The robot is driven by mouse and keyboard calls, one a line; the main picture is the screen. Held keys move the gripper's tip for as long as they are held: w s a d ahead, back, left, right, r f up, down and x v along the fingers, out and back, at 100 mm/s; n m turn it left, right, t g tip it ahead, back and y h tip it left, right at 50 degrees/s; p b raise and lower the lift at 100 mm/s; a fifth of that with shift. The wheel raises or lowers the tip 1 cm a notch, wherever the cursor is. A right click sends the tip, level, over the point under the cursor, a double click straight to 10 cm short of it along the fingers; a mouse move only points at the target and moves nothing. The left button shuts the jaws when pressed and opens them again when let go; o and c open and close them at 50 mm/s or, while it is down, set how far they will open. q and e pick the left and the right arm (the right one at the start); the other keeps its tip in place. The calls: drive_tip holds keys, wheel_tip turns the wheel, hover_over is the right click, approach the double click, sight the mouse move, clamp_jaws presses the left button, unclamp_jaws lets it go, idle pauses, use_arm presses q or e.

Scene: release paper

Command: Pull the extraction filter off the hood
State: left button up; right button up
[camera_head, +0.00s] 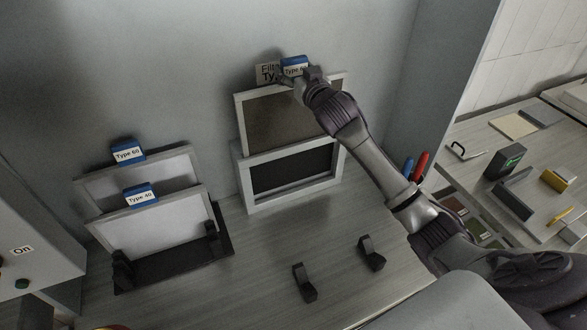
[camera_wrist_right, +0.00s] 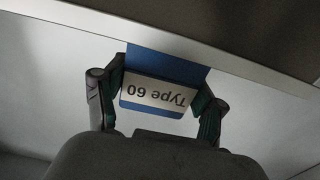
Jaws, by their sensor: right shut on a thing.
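The extraction filter (camera_head: 283,122) is a light-framed panel with a grey-brown mesh, upright against the back wall. A blue tab (camera_head: 294,62) labelled Type 60 sits on its top edge. The hood (camera_head: 242,190) is a pale frame around a dark opening, and the filter rises above and behind its top edge. Whether the filter's lower edge is inside the hood is hidden. My right gripper (camera_head: 302,77) is shut on the blue tab; in the right wrist view its two fingers (camera_wrist_right: 155,98) flank the tab (camera_wrist_right: 165,65), whose label reads upside down. My left gripper is out of view.
Two more filters, Type 60 (camera_head: 128,153) and Type 40 (camera_head: 140,196), stand at left in a black rack (camera_head: 180,262). Two small black brackets (camera_head: 304,284) (camera_head: 371,254) stand on the bench. A partly covered wall label (camera_head: 268,73) is behind my gripper. A cluttered side table (camera_head: 475,160) is at right.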

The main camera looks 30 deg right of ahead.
sight(294, 58)
drive_tip(key=shift+r, duration=0.25)
drive_tip(key=shift+r, duration=1.9)
drive_tip(key=shift+f, duration=0.15)
